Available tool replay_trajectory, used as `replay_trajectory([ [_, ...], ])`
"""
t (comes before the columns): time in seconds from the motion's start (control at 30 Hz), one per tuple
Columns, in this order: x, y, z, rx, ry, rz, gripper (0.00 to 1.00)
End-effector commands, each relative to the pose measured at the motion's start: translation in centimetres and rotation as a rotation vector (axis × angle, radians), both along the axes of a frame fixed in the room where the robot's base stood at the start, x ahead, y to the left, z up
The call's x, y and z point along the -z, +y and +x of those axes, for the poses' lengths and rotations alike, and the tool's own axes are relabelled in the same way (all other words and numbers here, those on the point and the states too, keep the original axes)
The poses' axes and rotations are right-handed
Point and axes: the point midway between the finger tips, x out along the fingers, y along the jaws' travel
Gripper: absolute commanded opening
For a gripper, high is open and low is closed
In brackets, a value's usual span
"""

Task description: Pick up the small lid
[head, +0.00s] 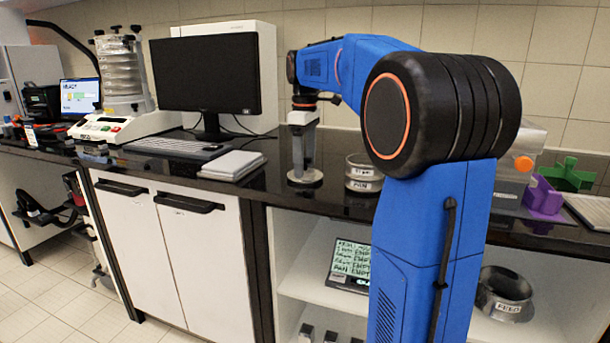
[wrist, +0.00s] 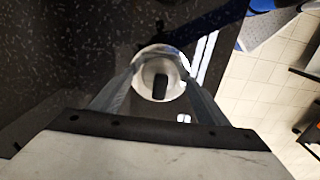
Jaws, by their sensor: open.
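The small lid (head: 306,180) is a pale round disc lying on the black counter, left of the labelled metal sieves. In the wrist view the lid (wrist: 146,77) has a dark upright knob (wrist: 160,87) at its middle. My gripper (head: 303,170) points straight down over the lid, with its fingertips close to the disc. In the wrist view my gripper (wrist: 159,80) is open, with one finger on each side of the knob. I cannot tell whether the fingers touch the lid. In the head view the fingers mostly hide the knob.
Stacked metal rings (head: 363,172) stand just right of my gripper. A closed pale notebook (head: 233,165), a keyboard (head: 178,147) and a monitor (head: 207,73) are to the left. A sieve shaker (head: 122,75) stands further left. Purple (head: 543,197) and green (head: 568,174) holders are at the right.

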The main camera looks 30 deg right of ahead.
Motion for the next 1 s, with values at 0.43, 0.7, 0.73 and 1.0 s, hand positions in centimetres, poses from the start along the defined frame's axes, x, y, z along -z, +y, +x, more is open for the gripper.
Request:
replay_trajectory([
  [0.43, 0.0, 0.0, 0.0, 0.000, 0.000, 0.000, 0.19],
  [0.7, -0.1, 0.0, 0.0, 0.000, -0.001, 0.000, 0.19],
  [0.73, -0.3, 0.0, 0.0, 0.000, -0.001, 0.000, 0.19],
  [1.0, -4.2, 0.0, 0.2, 0.000, -0.003, -0.001, 0.19],
])
